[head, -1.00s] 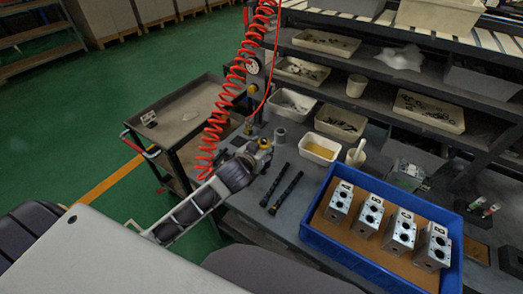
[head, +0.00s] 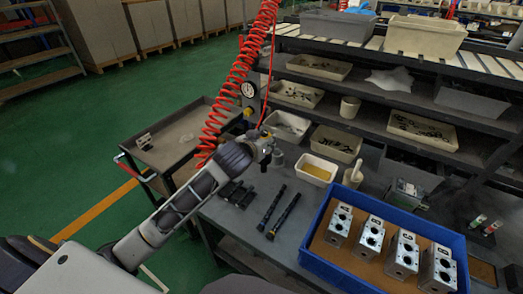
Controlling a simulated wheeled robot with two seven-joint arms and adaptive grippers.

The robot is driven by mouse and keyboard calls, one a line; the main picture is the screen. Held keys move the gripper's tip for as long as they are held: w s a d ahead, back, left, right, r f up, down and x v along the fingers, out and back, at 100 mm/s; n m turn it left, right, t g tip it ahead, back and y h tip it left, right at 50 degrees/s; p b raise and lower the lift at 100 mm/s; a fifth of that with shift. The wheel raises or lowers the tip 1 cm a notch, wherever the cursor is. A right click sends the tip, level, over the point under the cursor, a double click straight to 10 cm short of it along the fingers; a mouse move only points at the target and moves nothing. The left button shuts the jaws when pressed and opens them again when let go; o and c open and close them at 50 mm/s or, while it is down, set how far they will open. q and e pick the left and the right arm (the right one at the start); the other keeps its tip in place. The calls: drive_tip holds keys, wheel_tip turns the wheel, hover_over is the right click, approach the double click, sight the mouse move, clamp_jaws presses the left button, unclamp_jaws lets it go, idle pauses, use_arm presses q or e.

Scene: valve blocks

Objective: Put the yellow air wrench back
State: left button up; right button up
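My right gripper is not in view.
A pressure gauge (head: 248,90) stands behind the wrench. Two black rods (head: 271,210) lie on the grey bench. A blue tray (head: 317,262) with several metal valve blocks is at the right. A dark cart (head: 172,164) stands at the left. White bins fill the shelves.

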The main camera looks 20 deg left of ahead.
use_arm(q)
drive_tip(key=shift+w+r+b, duration=0.8)
drive_tip(key=shift+w+r, duration=3.55)
drive_tip(key=shift+r, duration=1.05)
drive_tip(key=w+d+f+m+g+h, duration=0.1)
drive_tip(key=w+f+m+h, duration=0.15)
drive_tip(key=f, duration=0.35)
drive_tip(key=w+d+f+m+h, duration=0.1)
drive_tip(key=d+f+m+h, duration=0.15)
drive_tip(key=f, duration=0.35)
drive_tip(key=s+d+m+g+h, duration=0.2)
drive_tip(key=m+h, duration=0.1)
drive_tip(key=s+d+m+g+h, duration=0.1)
drive_tip(key=h, duration=0.1)
drive_tip(key=shift+d+f+m+b, duration=0.25)
drive_tip(key=shift+f+m+b, duration=0.05)
drive_tip(key=shift+f, duration=0.05)
drive_tip(key=shift+m+g+h, duration=0.3)
drive_tip(key=shift+m+g, duration=0.1)
drive_tip(key=shift+g, duration=0.2)
